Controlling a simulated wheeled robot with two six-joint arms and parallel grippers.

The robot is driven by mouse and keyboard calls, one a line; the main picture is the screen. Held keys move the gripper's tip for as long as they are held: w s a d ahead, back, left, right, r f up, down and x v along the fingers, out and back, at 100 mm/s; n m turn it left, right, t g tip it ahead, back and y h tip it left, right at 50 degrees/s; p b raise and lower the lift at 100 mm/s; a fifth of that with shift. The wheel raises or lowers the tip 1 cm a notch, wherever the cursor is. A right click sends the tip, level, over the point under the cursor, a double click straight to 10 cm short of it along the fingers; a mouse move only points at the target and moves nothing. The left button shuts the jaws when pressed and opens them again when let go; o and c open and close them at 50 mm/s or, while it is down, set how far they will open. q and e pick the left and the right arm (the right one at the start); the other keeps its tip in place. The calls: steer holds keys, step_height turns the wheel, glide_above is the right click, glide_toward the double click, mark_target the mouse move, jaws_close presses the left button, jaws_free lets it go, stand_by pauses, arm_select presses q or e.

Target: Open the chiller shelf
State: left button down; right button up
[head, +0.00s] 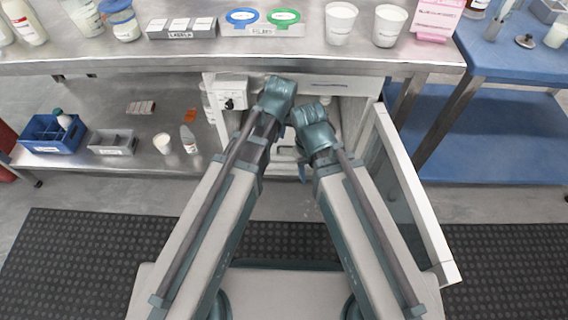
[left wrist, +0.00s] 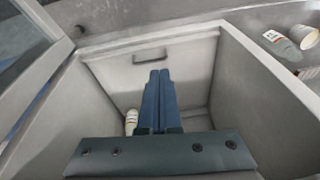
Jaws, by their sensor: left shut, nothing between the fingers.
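The white chiller (head: 215,100) stands under the steel table, with its door (head: 410,195) swung out to the right. In the left wrist view, a pale panel with a grey handle (left wrist: 150,56) lies between two grey side walls. My left gripper (left wrist: 159,75) is shut and empty in front of this panel, its tips just below the handle; I cannot tell whether they touch it. A small white bottle (left wrist: 131,121) shows beside the fingers. In the head view, my forearms and wrists cover much of the chiller's inside and hide the fingers. My right gripper's jaws cannot be made out.
A blue crate (head: 50,140), a grey tray (head: 112,143), a cup (head: 162,143) and a bottle (head: 188,138) sit on the lower shelf, left of the chiller. Jars and cups line the table (head: 300,58) above. A blue table (head: 510,140) stands right of the open door.

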arm_select(q)
steer(key=b, duration=0.9)
glide_above(284, 155)
steer(key=s, duration=0.5)
steer(key=s+f+x, duration=0.1)
steer(key=s+x, duration=0.2)
steer(key=x, duration=0.8)
steer(key=shift+w+d+f+n+t+b, duration=0.1)
steer(key=shift+w+f+n+t+b, duration=0.2)
steer(key=shift+w+n+t+b, duration=0.3)
arm_select(e)
step_height(284, 155, down, 13)
arm_select(q)
steer(key=shift+f, duration=0.15)
arm_select(e)
steer(key=shift+f, duration=0.1)
arm_select(q)
steer(key=b+x, duration=0.9)
steer(key=shift+w+f+b, duration=0.15)
steer(key=shift+f+b, duration=0.2)
steer(key=shift+f, duration=0.05)
arm_select(e)
step_height(284, 155, down, 9)
arm_select(q)
steer(key=shift+s, duration=0.2)
